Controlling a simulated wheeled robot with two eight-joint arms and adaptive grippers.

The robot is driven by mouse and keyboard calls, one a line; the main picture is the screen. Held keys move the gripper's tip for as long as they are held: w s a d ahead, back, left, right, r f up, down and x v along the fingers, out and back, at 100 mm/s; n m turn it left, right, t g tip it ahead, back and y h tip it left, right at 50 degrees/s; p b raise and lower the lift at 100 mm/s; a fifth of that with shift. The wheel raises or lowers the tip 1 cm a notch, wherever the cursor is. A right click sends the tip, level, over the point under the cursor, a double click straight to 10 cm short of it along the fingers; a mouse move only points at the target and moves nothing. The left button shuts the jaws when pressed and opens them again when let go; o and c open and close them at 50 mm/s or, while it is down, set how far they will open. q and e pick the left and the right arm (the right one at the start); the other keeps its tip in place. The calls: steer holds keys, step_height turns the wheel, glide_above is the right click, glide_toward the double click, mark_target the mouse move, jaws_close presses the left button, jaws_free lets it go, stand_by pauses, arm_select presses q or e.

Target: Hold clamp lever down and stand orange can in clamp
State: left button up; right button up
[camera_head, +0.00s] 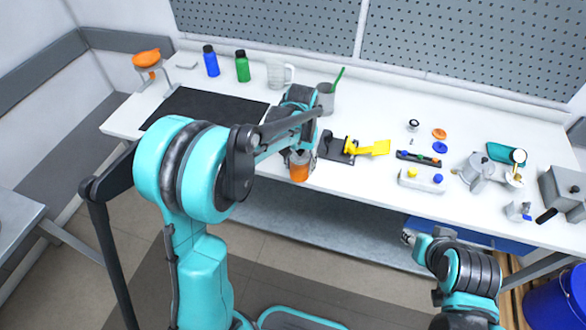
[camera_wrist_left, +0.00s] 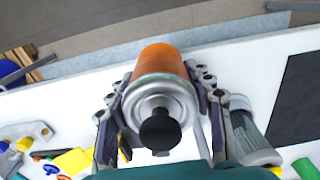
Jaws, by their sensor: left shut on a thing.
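The orange can (camera_head: 299,172) is held by my left gripper (camera_head: 299,158) at the front edge of the white table. In the left wrist view the orange can (camera_wrist_left: 163,62) shows a silver rim and black knob, with the fingers of my left gripper (camera_wrist_left: 163,85) on both sides of it. The dark clamp (camera_head: 337,149) lies just right of the can, and its yellow lever (camera_head: 370,148) points right. The can is apart from the clamp. My right gripper (camera_head: 408,238) is low in front of the table, away from the lever; its finger state is unclear.
A black mat (camera_head: 200,109) lies to the left. The front strip beside the clamp is narrow.

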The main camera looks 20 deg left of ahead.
arm_select(q)
steer(key=w+d+r+p, duration=0.4)
steer(key=w+r+p, duration=0.2)
steer(key=w, duration=0.2)
steer(key=w+d+r+p, duration=0.4)
steer(key=w+r+p, duration=0.25)
steer(key=w, duration=0.25)
step_height(320, 180, down, 7)
steer(key=b, duration=0.2)
steer(key=shift+w+d, duration=0.25)
steer(key=shift+d, duration=0.2)
